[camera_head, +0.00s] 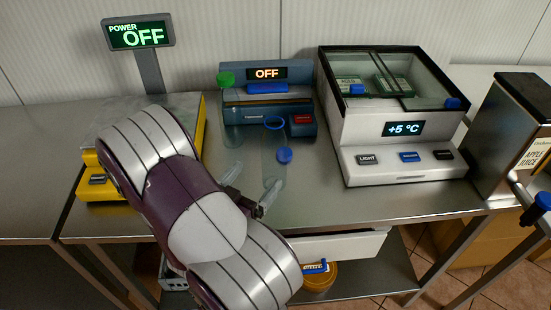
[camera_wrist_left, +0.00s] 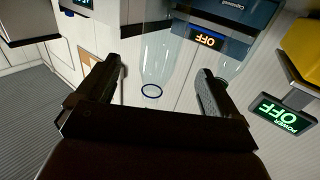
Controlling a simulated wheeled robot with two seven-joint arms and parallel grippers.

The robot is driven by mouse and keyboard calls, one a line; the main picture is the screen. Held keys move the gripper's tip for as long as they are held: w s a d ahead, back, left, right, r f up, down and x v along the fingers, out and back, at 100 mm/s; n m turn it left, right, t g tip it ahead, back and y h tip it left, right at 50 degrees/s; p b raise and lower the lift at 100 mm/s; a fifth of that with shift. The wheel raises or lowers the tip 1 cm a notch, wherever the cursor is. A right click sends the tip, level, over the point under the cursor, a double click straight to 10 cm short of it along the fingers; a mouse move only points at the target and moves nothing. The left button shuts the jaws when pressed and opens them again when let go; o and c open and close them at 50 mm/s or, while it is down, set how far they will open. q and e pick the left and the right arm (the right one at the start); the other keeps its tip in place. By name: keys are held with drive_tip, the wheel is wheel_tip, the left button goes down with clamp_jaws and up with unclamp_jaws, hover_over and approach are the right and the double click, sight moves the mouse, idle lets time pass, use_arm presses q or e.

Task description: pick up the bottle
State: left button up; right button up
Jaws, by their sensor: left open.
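A clear bottle with a blue ring at its mouth (camera_head: 275,124) stands on the metal counter in front of the blue device; it also shows in the left wrist view (camera_wrist_left: 158,60). My left gripper (camera_head: 257,176) is open, with its fingers pointing towards this bottle. In the left wrist view (camera_wrist_left: 159,67) the bottle appears between the two fingers, with no visible contact. Its clear walls make the exact gap hard to tell. A second clear bottle with a green cap (camera_head: 226,79) stands to its left. My right gripper is not in view.
A blue device (camera_head: 265,100) with an OFF display is close behind the bottles. A yellow scale (camera_head: 97,186) stands left, partly behind my arm. A white cooler (camera_head: 404,163) stands right. A small blue round piece (camera_head: 284,155) shows by the bottle. Counter space (camera_head: 315,200) is free in front.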

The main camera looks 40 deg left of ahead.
sight(279, 149)
use_arm(q)
drive_tip(key=x, duration=1.1)
drive_tip(key=shift+w+a+f+p, duration=0.15)
drive_tip(key=shift+w+p, duration=0.1)
drive_tip(key=shift+p, duration=0.15)
drive_tip(key=c, duration=1)
